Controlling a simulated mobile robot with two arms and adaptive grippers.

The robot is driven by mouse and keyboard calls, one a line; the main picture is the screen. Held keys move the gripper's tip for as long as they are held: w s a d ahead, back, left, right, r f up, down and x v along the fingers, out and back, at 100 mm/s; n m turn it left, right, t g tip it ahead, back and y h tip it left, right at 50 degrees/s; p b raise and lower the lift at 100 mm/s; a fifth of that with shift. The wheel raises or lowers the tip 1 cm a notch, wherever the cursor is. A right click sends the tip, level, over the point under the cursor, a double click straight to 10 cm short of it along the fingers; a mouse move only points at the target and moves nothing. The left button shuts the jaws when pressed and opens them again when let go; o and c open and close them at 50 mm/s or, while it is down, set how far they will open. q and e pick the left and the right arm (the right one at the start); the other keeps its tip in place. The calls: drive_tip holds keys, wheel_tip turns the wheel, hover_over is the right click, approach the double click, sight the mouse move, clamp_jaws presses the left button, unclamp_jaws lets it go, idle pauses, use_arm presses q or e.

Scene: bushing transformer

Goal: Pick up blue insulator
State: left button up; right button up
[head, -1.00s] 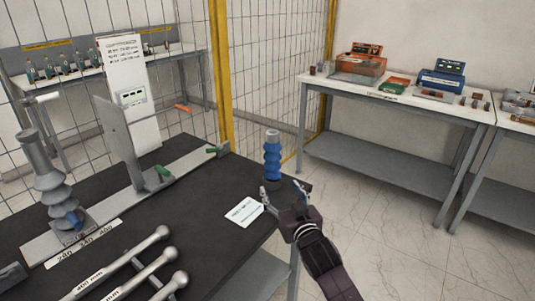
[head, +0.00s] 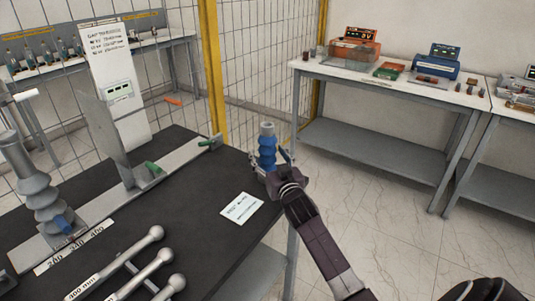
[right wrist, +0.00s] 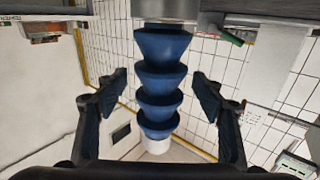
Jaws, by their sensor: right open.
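The blue insulator (head: 267,152) stands upright near the far right corner of the dark table (head: 180,200), with a grey cap on top. In the right wrist view the ribbed blue insulator (right wrist: 161,85) is between the two open fingers, with a gap on both sides. My right gripper (head: 271,160) is at the insulator, its fingers on either side of it and partly hidden behind it. My left gripper does not show.
A white card (head: 242,208) lies in front of the insulator. A grey ribbed insulator (head: 38,185) in a metal fixture and several metal rods (head: 130,265) are to the left. A wire fence with a yellow post (head: 212,70) stands behind. A white bench (head: 390,80) holds devices.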

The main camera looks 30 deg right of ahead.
drive_tip(key=shift+w, duration=0.1)
drive_tip(key=c, duration=1.7)
drive_tip(key=shift+r, duration=0.1)
